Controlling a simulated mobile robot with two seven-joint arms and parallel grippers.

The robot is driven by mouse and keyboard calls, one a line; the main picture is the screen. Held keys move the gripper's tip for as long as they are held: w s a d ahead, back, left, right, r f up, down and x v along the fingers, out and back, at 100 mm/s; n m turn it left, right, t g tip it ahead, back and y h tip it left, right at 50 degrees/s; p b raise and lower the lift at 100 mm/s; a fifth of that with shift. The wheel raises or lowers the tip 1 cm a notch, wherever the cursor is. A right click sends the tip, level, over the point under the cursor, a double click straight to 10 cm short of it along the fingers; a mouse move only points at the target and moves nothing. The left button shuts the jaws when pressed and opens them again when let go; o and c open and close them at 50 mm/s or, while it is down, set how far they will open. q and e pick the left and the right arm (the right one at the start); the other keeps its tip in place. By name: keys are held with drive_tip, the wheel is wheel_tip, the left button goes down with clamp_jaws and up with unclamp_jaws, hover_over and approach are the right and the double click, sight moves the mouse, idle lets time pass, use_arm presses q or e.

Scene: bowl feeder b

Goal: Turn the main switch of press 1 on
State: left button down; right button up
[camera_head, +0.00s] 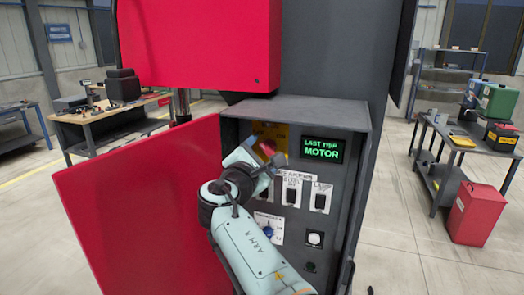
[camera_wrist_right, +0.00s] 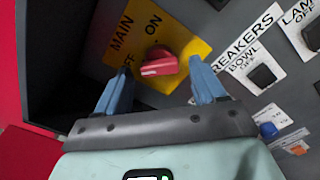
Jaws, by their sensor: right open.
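The main switch is a red knob (camera_wrist_right: 160,66) on a yellow plate (camera_wrist_right: 190,47) marked MAIN, ON and OFF. In the wrist view a pale mark shows near the knob's left end, on the OFF side. In the head view the yellow plate (camera_head: 268,130) is partly hidden by my right gripper. The switch sits in the upper left of the dark control box on the press (camera_head: 200,40). My right gripper (camera_wrist_right: 160,70) is open, its two blue fingers on either side of the knob, with visible gaps. It also shows in the head view (camera_head: 258,150). My left gripper is not in view.
A green display (camera_head: 321,149) reads LAST TRIP MOTOR. Breaker switches (camera_head: 291,193), a blue knob (camera_head: 268,229) and a white button (camera_head: 314,239) lie right of and below the main switch. The open red door (camera_head: 140,215) stands at the left. Workbenches stand farther back.

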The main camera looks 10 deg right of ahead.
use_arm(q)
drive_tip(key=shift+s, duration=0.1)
use_arm(e)
drive_tip(key=shift+s, duration=0.1)
drive_tip(key=shift+c, duration=1.2)
drive_tip(key=c, duration=0.8)
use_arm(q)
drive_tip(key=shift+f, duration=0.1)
